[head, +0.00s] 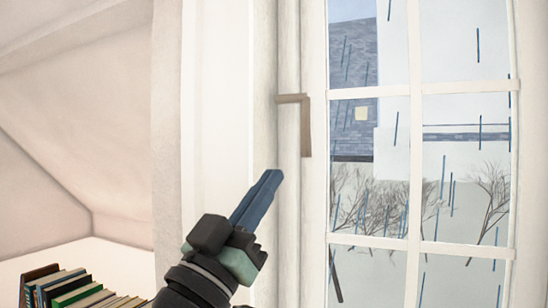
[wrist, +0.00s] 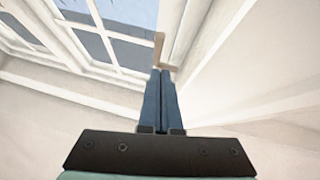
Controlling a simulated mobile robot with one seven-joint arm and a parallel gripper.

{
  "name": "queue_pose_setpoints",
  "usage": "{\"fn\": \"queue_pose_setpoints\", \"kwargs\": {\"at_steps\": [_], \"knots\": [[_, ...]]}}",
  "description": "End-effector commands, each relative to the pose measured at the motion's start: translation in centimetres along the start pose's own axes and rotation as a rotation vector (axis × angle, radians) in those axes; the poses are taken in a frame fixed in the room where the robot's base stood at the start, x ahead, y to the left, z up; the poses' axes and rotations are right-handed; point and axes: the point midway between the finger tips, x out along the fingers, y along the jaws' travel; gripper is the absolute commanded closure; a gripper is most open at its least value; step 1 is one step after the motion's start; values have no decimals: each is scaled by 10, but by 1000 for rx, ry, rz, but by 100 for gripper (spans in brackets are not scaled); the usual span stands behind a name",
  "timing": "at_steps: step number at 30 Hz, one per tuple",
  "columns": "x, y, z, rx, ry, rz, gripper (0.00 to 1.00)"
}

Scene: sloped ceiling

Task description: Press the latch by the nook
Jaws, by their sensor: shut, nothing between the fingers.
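The latch (head: 306,126) is a brown, L-shaped handle on the white window frame, between the nook and the panes. Its short arm points left and its long arm hangs down. My gripper (head: 275,175) is shut and empty, with its blue fingers pointing up and to the right, below and left of the latch in the head view. In the wrist view the latch (wrist: 158,45) shows just beyond the tips of my closed fingers (wrist: 160,73). A small gap seems to lie between them, but I cannot tell whether they touch.
The nook (head: 70,130) with sloped pale walls opens at the left. A row of books (head: 75,290) stands at its lower left. The paned window (head: 420,160) fills the right side, with rain and bare trees outside. A white post (head: 215,120) separates nook and window.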

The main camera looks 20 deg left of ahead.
Motion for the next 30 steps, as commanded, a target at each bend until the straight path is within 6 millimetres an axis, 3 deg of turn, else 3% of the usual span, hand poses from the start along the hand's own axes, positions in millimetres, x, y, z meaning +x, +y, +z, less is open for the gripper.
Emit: {"fn": "queue_pose_setpoints", "kwargs": {"at_steps": [3, 9, 30], "knots": [[-24, -3, 5, 1, 0, -5, 100], [-46, -3, 9, 2, 2, -2, 100], [-49, 2, 9, 6, -1, 0, 100]]}}
